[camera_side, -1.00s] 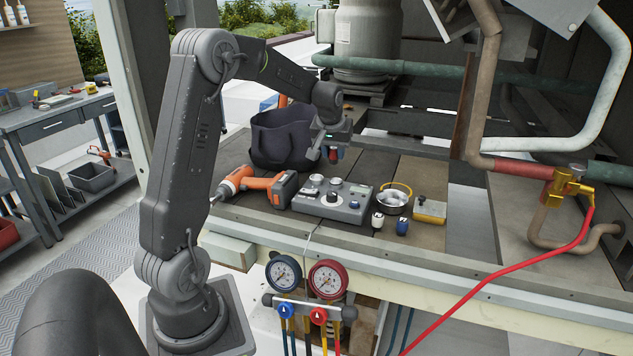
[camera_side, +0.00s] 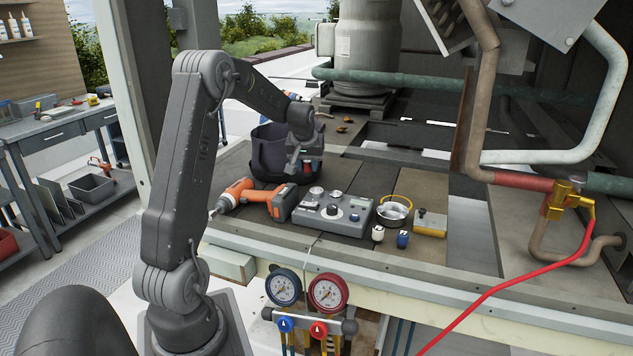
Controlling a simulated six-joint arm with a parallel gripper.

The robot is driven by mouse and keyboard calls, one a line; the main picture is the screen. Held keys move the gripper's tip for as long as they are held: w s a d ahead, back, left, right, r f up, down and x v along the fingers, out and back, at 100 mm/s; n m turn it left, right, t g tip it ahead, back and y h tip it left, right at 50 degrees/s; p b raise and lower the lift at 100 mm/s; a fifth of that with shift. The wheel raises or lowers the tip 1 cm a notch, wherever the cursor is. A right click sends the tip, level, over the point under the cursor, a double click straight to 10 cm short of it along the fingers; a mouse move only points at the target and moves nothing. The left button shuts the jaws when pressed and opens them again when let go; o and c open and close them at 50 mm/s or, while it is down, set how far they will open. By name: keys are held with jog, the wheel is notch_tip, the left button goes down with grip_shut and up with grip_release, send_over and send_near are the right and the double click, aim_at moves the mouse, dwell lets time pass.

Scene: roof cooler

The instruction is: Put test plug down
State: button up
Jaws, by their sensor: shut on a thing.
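My gripper (camera_side: 293,166) points down at the front right of the dark open tool bag (camera_side: 262,172), overlapping it in the picture; I cannot tell whether it is over the bag or in front of it. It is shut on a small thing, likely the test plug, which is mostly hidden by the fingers. A white plug (camera_side: 377,234) and a blue plug (camera_side: 402,240) stand on the deck in front of a metal bowl (camera_side: 392,213).
An orange drill (camera_side: 255,196) and a grey control box (camera_side: 332,211) lie in front of the bag. A yellow-grey box (camera_side: 430,223) sits right of the bowl. Two gauges (camera_side: 306,289) hang below the deck edge. A red hose (camera_side: 515,275) runs at right. Bare deck (camera_side: 370,175) lies behind the control box.

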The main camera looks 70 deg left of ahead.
aim_at(317, 189)
jog(key=shift+w+d+f, duration=0.2)
jog(key=shift+w+f, duration=0.2)
jog(key=shift+w, duration=0.2)
jog(key=shift+w+d+f, duration=0.2)
jog(key=shift+w+f, duration=0.15)
jog(key=shift+w, duration=0.25)
jog(key=shift+f, duration=2)
jog(key=shift+f, duration=0.1)
